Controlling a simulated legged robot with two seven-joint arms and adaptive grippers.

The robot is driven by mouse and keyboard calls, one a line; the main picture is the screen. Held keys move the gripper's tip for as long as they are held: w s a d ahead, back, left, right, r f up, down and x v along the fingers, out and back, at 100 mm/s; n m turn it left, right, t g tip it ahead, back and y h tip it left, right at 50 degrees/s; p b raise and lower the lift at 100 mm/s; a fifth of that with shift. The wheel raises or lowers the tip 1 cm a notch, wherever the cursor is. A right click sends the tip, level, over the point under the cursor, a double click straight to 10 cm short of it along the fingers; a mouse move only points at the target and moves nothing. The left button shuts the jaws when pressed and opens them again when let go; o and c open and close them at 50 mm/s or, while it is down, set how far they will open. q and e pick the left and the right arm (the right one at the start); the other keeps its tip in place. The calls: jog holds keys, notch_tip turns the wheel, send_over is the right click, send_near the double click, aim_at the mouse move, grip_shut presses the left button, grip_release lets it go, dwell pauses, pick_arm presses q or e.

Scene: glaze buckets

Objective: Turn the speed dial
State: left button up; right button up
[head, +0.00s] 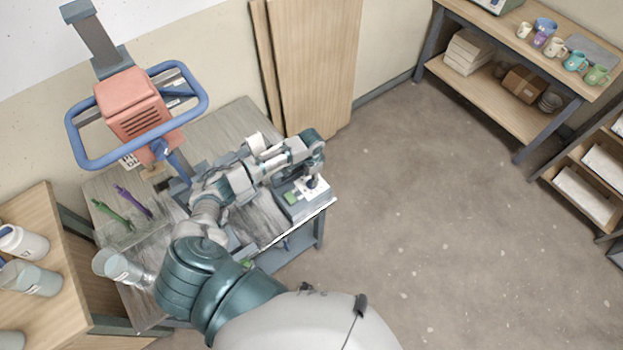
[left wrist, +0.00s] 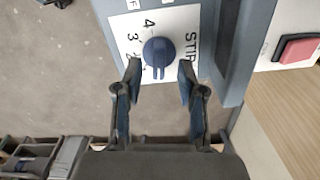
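The speed dial (left wrist: 158,52) is a round blue knob with a raised bar running roughly top to bottom in the left wrist view. It sits on a white plate (left wrist: 175,17) printed with numbers and "STIR". My left gripper (left wrist: 160,76) is open, with one dark fingertip on each side of the dial's lower half. I cannot tell whether either fingertip touches it. In the head view my left gripper (head: 312,183) points down over the grey control box (head: 290,209) at the bench's right end. The dial is hidden there. My right gripper is in neither view.
A red button (left wrist: 297,50) sits on a light panel beside the dial's housing. The red mixer head (head: 135,105) with its blue ring handle stands over the bench. Purple (head: 134,201) and green (head: 112,214) tools and a clear container (head: 118,267) are left of my arm. Open floor lies right.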

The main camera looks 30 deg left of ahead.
pick_arm(q)
jog(key=shift+f, duration=0.95)
grip_shut()
